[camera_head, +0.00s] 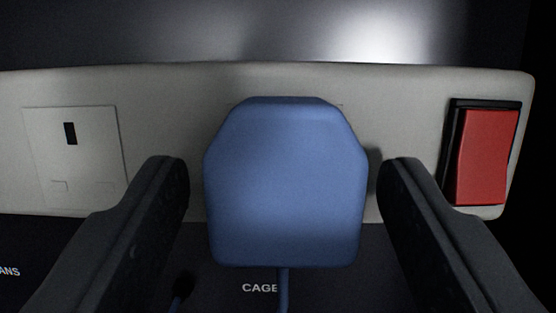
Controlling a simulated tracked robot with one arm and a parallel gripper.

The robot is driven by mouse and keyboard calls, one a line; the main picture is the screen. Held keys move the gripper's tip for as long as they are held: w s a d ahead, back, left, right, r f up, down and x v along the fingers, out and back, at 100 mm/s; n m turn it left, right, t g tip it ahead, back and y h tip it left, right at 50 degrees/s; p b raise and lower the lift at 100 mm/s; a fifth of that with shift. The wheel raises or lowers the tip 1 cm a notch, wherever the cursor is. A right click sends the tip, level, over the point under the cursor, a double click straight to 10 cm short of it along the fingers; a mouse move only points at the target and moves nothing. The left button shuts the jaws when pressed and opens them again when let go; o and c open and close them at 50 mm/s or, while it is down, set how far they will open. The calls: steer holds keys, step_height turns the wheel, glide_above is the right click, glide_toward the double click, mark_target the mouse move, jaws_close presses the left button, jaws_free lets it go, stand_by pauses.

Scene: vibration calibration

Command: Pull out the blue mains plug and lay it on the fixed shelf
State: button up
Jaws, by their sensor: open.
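The blue mains plug (286,185) is in the middle of the view, in front of the pale panel. Its blue cable (283,290) hangs down from its lower edge. My gripper (287,170) is open, with one dark finger on each side of the plug. A gap shows between each finger and the plug. The plug hides whatever is directly behind it. I cannot identify the fixed shelf in this view.
A socket (72,155) is on the panel (180,90) at the left. A red rocker switch (487,157) in a black frame is at the right, close to the right finger. A dark surface below carries the lettering "CAGE" (260,288).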

mark_target(285, 178)
steer(key=c, duration=0.9)
steer(key=shift+o, duration=0.2)
steer(key=shift+s+d+b, duration=0.1)
steer(key=shift+s+b, duration=0.25)
steer(key=shift+s, duration=0.45)
stand_by(0.5)
steer(key=shift+s+d+b, duration=0.1)
steer(key=shift+s+b, duration=0.4)
steer(key=shift+s, duration=1.2)
steer(key=shift+d, duration=0.1)
